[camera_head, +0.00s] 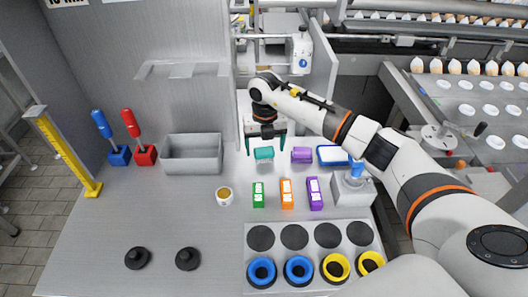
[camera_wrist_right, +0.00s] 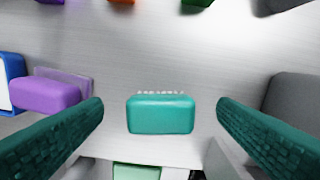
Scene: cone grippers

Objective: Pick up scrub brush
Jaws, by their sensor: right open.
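A teal scrub brush (camera_head: 263,153) lies on the grey table, and it also shows in the right wrist view (camera_wrist_right: 160,115) with a row of pale bristles along its far edge. My right gripper (camera_head: 265,143) is above it, open, with its two dark teal fingers apart. In the right wrist view the brush sits between the fingers (camera_wrist_right: 160,106), with a gap on either side. A purple block-like item (camera_head: 301,155) lies just right of the brush; in the wrist view (camera_wrist_right: 45,95) it is near the left finger. My left gripper is not in view.
A grey bin (camera_head: 192,154) stands to the left and a blue-and-white item (camera_head: 332,155) to the right. Green (camera_head: 258,195), orange (camera_head: 286,194) and purple (camera_head: 315,194) boxes and a small cup (camera_head: 224,196) are in front. A grey wall panel rises behind.

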